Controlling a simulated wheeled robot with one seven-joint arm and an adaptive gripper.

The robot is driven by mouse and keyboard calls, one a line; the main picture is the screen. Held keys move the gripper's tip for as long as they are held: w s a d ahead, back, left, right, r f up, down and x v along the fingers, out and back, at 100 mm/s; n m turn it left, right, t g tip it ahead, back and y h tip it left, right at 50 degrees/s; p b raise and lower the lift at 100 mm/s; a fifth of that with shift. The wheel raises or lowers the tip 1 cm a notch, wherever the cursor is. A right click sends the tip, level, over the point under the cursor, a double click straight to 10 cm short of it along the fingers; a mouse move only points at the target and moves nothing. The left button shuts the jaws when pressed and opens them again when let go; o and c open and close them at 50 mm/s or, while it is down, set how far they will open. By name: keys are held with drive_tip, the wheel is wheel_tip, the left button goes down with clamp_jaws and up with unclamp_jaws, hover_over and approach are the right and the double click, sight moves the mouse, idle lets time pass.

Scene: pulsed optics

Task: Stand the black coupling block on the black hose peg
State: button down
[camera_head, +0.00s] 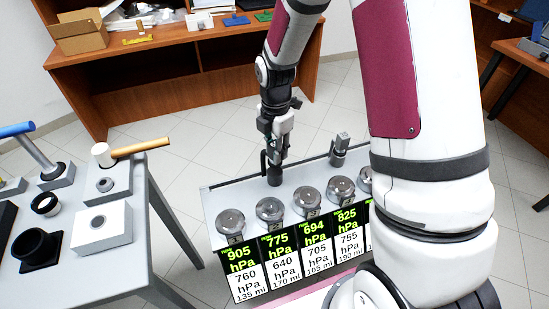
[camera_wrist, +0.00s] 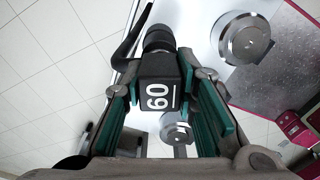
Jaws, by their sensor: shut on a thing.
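The black coupling block (camera_wrist: 158,88) carries a white "60" label and sits between the teal-lined fingers of my gripper (camera_wrist: 165,112) in the wrist view. My gripper (camera_head: 276,150) is shut on it, above the left rear part of the light metal panel (camera_head: 225,200). A dark round post (camera_head: 275,177) stands directly under my gripper and looks like the black hose peg. In the wrist view a dark round part (camera_wrist: 158,38) lies just beyond the block, with a black hose (camera_wrist: 130,40) curving beside it. I cannot tell whether the block is seated on the peg.
Several round metal lids (camera_head: 270,210) line the panel's front above pressure labels (camera_head: 280,262). A grey block (camera_head: 341,145) stands on the rear edge to the right. A wooden desk (camera_head: 130,52) stands behind.

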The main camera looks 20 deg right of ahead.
drive_tip(key=shift+w+f+b, duration=0.1)
drive_tip(key=shift+f+b, duration=0.3)
drive_tip(key=shift+f, duration=1.35)
drive_tip(key=shift+f, duration=0.1)
drive_tip(key=c, duration=1.3)
unclamp_jaws()
wheel_tip(320, 180, up, 12)
drive_tip(key=shift+r+p, duration=0.2)
drive_tip(key=shift+p, duration=1.05)
